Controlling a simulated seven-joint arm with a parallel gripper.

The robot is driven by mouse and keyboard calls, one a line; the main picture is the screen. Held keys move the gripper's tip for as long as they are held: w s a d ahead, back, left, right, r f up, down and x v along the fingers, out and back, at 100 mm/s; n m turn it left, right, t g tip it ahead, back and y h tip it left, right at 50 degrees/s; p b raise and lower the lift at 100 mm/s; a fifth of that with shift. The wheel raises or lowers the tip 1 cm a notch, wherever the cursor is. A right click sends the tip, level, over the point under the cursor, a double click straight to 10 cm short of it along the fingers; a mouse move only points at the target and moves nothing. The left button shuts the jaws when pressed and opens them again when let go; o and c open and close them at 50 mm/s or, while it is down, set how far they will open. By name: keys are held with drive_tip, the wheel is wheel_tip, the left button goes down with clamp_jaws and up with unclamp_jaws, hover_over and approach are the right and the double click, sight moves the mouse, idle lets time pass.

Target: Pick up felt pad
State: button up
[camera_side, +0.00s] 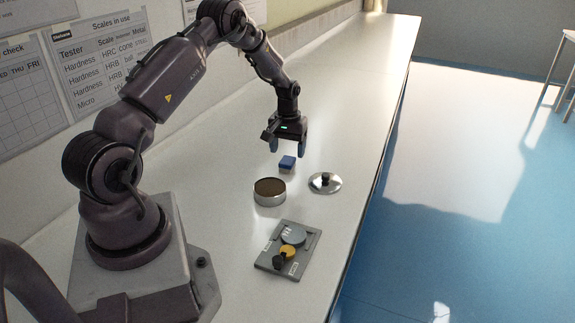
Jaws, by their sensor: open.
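The likely felt pad is a small blue block (287,163) lying on the white bench, just behind a round metal tin; its material is too small to make out. My gripper (287,148) points down above the blue block, with its two fingers apart, one to each side. Nothing shows between the fingers. The fingertips look a little above the block, but the exact gap cannot be told from this one view.
An open round tin (269,192) with a brown inside stands in front of the block. A metal lid with a dark knob (325,182) lies to its right. A grey plate (289,262) with discs and a black knob lies nearer. The bench (350,90) is clear behind.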

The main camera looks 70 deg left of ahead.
sight(287, 162)
drive_tip(key=shift+s+a+f, duration=0.1)
drive_tip(key=shift+f, duration=1.3)
drive_tip(key=shift+a+f, duration=0.1)
drive_tip(key=shift+f, duration=1.25)
drive_tip(key=c, duration=1)
